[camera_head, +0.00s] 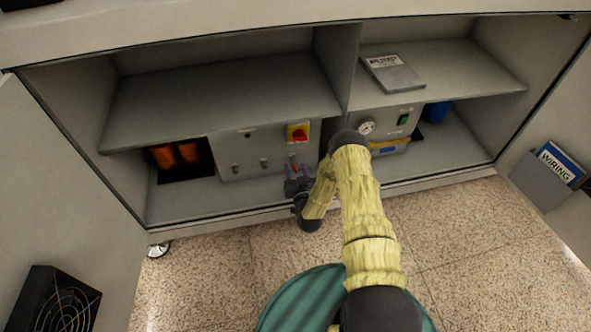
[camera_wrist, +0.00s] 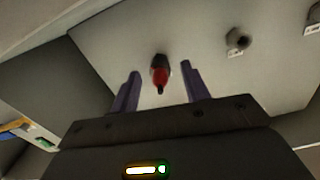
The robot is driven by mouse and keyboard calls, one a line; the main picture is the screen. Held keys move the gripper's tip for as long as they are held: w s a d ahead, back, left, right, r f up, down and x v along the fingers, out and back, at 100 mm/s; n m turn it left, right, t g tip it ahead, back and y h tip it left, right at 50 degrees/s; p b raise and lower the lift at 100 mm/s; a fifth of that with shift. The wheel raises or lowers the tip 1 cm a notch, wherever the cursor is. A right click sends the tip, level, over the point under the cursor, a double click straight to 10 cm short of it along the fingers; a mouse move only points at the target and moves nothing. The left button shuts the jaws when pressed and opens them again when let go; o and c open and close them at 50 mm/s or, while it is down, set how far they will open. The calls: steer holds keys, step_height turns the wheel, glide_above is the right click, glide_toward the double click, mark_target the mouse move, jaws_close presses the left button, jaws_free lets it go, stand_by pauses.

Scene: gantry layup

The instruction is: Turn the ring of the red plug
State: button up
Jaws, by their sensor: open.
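The red plug (camera_wrist: 160,74) sits on the grey panel in the wrist view, with a dark ring at its top, a red body and a dark tip. In the head view a small bit of red plug (camera_head: 295,168) shows low on the panel, partly hidden by my gripper. My gripper (camera_head: 294,180) is open in front of it. In the wrist view my gripper (camera_wrist: 160,86) has one finger on each side of the plug, with clear gaps on both sides. I cannot tell how deep the fingertips are relative to the ring.
The grey panel (camera_head: 228,150) also carries other connectors, such as a metal one (camera_wrist: 238,40), and a red-and-yellow switch (camera_head: 298,133). A shelf (camera_head: 220,100) runs above it. A gauge box (camera_head: 390,137) stands right of a divider (camera_head: 335,70). Open doors flank the cabinet.

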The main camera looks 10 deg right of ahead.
steer(key=c, duration=1)
